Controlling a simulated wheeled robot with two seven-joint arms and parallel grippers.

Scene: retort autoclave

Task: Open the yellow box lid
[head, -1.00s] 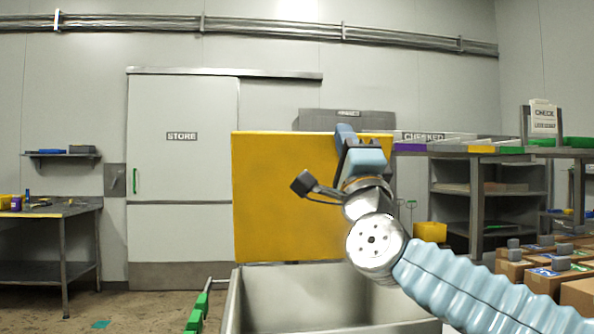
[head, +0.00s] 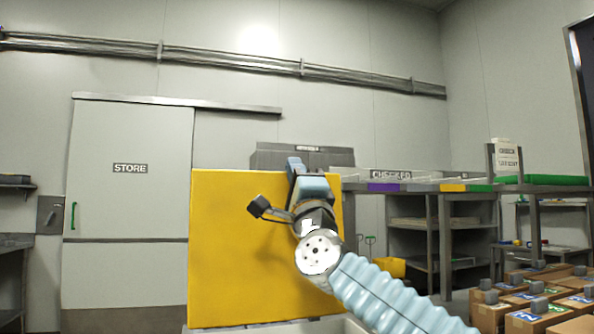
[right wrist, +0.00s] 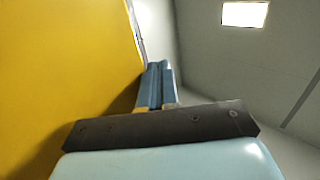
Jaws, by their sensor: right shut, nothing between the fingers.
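The yellow lid (head: 235,250) stands upright, open, at the back of the grey box in the head view. Only a thin strip of the box rim (head: 250,325) shows at the bottom edge of the picture. My right gripper (head: 294,163) is shut and empty, in front of the lid's upper right part, with its fingers pointing up near the lid's top edge. In the right wrist view the shut fingers (right wrist: 158,72) are beside the yellow lid face (right wrist: 60,70); I cannot tell whether they touch it. My left gripper is not in view.
Several cardboard cartons (head: 540,300) sit at the lower right. A shelf unit (head: 430,215) with a "CHECKED" sign stands behind on the right. The store door (head: 125,230) is at the back left. A small yellow bin (head: 388,267) is right of the lid.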

